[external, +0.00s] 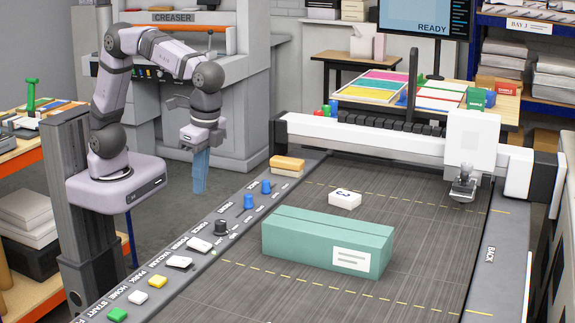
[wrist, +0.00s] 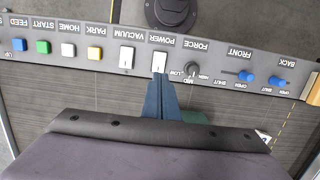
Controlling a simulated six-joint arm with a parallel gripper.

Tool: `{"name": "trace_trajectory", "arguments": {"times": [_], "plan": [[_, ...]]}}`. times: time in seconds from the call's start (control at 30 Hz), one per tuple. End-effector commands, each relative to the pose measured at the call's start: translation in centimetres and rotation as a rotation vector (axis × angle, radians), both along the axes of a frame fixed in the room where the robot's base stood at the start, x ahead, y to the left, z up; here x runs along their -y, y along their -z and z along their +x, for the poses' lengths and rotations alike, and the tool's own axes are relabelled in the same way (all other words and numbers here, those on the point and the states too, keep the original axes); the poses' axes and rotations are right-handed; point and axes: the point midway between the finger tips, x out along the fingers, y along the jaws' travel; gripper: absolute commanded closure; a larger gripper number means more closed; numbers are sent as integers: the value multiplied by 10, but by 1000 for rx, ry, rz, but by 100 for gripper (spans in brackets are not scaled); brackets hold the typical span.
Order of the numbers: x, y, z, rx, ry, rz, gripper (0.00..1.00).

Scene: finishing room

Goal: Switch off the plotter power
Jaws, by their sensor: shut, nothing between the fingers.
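The plotter's power switch (external: 199,244) is a white rocker on the grey control strip, between the vacuum switch (external: 179,262) and the black force knob (external: 221,227). In the wrist view the power switch (wrist: 159,61) lies just beyond my fingertips, under its POWER label. Which way the rocker is tipped is too small to tell. My gripper (external: 199,188) has its blue fingers shut, empty and pointing down. In the external view it hangs clear of the strip, up and behind the switch in the picture. In the wrist view its fingertips (wrist: 159,78) overlap the switch's lower edge.
A teal box (external: 325,241) and a small white block (external: 344,199) lie on the plotter bed. Blue levers (external: 248,201) and yellow (wrist: 95,53), white and green buttons line the strip. The white gantry (external: 380,140) spans the bed's far end.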

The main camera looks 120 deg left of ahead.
Motion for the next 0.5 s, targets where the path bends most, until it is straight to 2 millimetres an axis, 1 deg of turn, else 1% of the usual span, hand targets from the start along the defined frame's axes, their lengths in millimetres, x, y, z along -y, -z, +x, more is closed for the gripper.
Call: {"name": "trace_trajectory", "arguments": {"times": [0.03, 0.23, 0.5], "plan": [[0, 3, -1, 2, 0, 0, 100], [-1, -1, -2, 0, 0, 0, 100], [-1, -1, -2, 0, 0, 0, 100]]}}
